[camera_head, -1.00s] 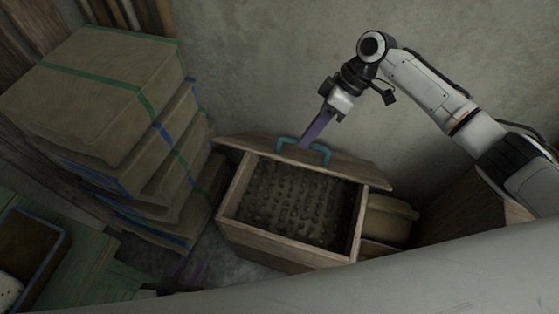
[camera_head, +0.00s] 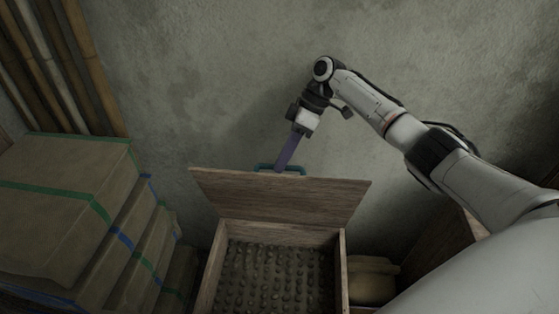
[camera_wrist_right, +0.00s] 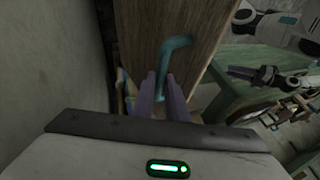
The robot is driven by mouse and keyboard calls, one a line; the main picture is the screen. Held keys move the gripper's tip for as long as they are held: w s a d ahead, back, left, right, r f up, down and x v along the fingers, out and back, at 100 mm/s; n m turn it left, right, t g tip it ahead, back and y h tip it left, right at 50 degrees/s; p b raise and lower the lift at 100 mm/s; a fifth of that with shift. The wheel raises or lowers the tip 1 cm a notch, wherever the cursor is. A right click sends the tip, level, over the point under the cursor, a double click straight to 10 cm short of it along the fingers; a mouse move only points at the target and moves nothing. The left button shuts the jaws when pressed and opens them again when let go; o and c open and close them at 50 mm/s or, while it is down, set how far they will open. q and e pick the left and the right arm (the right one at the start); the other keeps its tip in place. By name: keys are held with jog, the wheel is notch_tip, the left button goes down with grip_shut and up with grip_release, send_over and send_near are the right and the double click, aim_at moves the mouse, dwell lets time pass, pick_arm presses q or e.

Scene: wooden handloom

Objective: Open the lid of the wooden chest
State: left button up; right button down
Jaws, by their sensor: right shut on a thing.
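The wooden chest (camera_head: 210,268) stands open against the wall in the head view, with rows of small dark round things inside. Its lid (camera_head: 283,197) is tilted up at the back edge, inner face towards me. The teal handle (camera_head: 264,168) is at the lid's top edge; it also shows in the right wrist view (camera_wrist_right: 172,48). My right gripper (camera_head: 281,168) has its purple fingers shut on the handle; in the wrist view the fingers (camera_wrist_right: 166,90) reach it. What looks like my left gripper (camera_wrist_right: 265,76) appears small in the wrist view; its jaws are unclear.
A stack of wrapped bundles (camera_head: 65,190) with green and blue bands stands left of the chest. Bamboo poles (camera_head: 60,70) lean in the left corner. A tan object (camera_head: 372,282) lies right of the chest. The plaster wall (camera_head: 220,70) is close behind the lid.

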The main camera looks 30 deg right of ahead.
pick_arm(q)
jog(key=shift+s+f, duration=0.15)
pick_arm(e)
jog(key=shift+s+d+f, duration=0.1)
jog(key=shift+s+f, duration=0.15)
jog(key=shift+f, duration=0.5)
jog(key=c, duration=2.1)
grip_release()
jog(key=o, duration=0.3)
jog(key=shift+w+f, duration=0.15)
jog(key=shift+w, duration=0.05)
pick_arm(q)
jog(key=shift+f+b, duration=0.3)
jog(key=shift+f, duration=0.2)
pick_arm(e)
jog(key=shift+o, duration=0.2)
jog(key=v, duration=1)
jog(key=shift+r, duration=0.4)
